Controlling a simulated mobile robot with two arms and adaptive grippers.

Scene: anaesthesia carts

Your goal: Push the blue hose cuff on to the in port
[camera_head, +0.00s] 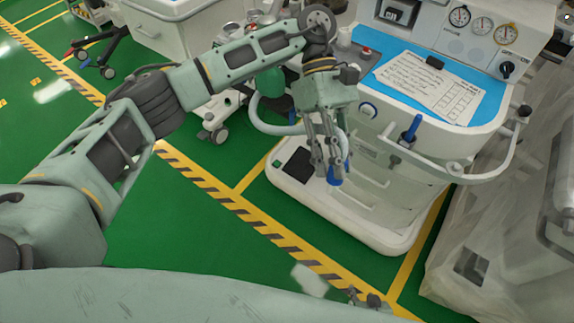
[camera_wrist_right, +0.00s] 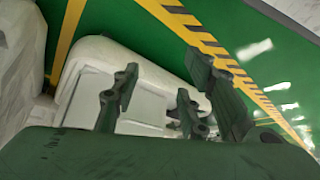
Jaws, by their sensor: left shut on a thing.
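My left gripper (camera_head: 326,168) points down in front of the anaesthesia cart and is shut on the blue hose cuff (camera_head: 335,178), which shows below and behind the fingers. A pale hose (camera_head: 268,126) curves near the gripper from the left. I cannot read which is the in port. The cuff is apart from both. My right gripper (camera_head: 367,299) is low at the picture's bottom; in the right wrist view (camera_wrist_right: 163,82) its fingers are spread and empty.
The cart (camera_head: 385,215) has a blue top with a paper sheet (camera_head: 430,84), gauges above, and a front rail (camera_head: 440,175). A covered bulky item (camera_head: 490,235) stands close on the right. Green floor (camera_head: 180,245) with striped tape is free at left.

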